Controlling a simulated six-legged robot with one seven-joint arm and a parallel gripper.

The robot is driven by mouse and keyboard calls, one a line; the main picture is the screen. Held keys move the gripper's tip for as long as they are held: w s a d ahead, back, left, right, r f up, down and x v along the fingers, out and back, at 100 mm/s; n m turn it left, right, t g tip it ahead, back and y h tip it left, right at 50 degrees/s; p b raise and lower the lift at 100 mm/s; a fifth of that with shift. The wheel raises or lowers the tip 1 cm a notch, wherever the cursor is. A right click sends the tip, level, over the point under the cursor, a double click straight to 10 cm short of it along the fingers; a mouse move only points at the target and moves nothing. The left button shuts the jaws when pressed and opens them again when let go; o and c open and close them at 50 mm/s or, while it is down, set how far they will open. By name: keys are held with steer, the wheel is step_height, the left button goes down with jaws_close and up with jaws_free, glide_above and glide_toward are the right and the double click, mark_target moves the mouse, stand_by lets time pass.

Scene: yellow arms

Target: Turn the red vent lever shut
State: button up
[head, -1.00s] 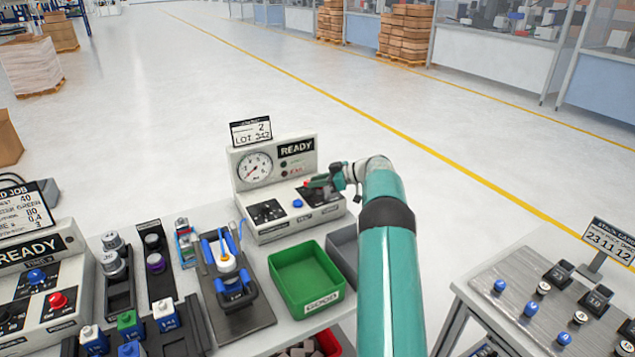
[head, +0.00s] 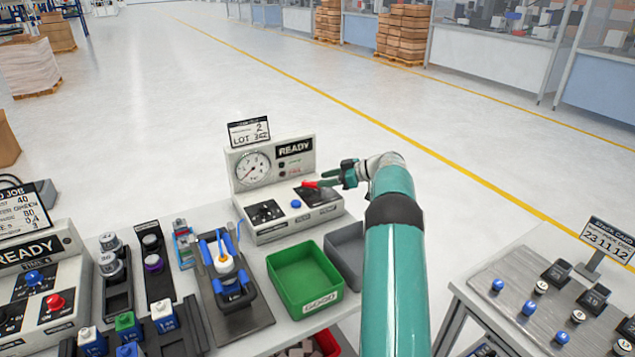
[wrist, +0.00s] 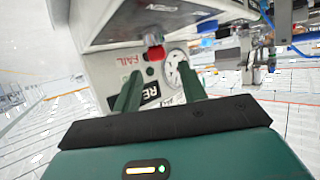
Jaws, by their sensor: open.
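The red vent lever (head: 311,184) is on the right part of the grey test station's (head: 262,227) sloping front panel, pointing left in the head view. My gripper (head: 329,180) is just to the right of it, fingers toward it. In the wrist view the red lever end (wrist: 155,52) shows between and just beyond the two open green fingertips (wrist: 161,72), with no clear contact. The lever's base is partly hidden in the head view by the gripper.
A blue clamp fixture (head: 229,278) stands to the left.

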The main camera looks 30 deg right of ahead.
steer(key=v, duration=0.9)
steer(key=shift+s+d, duration=0.1)
steer(key=shift+r, duration=0.1)
steer(key=w+a+r+m+t+h, duration=0.1)
steer(key=w+a+r+t+h, duration=0.15)
steer(key=r, duration=0.55)
steer(key=w+a+r+m+t+h, duration=0.2)
steer(key=a+r+t+h, duration=0.15)
steer(key=r, duration=0.55)
steer(key=w+a+r+m+t+h, duration=0.1)
steer(key=w+a+r+t+h, duration=0.15)
steer(key=r, duration=0.55)
steer(key=s+a+r+m+h, duration=0.4)
steer(key=s+a+r, duration=0.1)
steer(key=a, duration=0.1)
steer(key=s+a+f+g+y, duration=0.1)
steer(key=s+a+f+g, duration=0.3)
steer(key=s+a+f, duration=0.3)
steer(key=s+a+f+g+y, duration=0.1)
steer(key=s+a+f+g, duration=0.3)
steer(key=s, duration=1.4)
steer(key=s+a+f+g+y, duration=0.1)
steer(key=s+a+f+g, duration=0.4)
steer(key=s+a+f, duration=0.6)
steer(key=s+a, duration=0.1)
steer(key=a, duration=0.4)
steer(key=shift+s+a+m, duration=0.3)
steer(key=shift+s+a, duration=0.05)
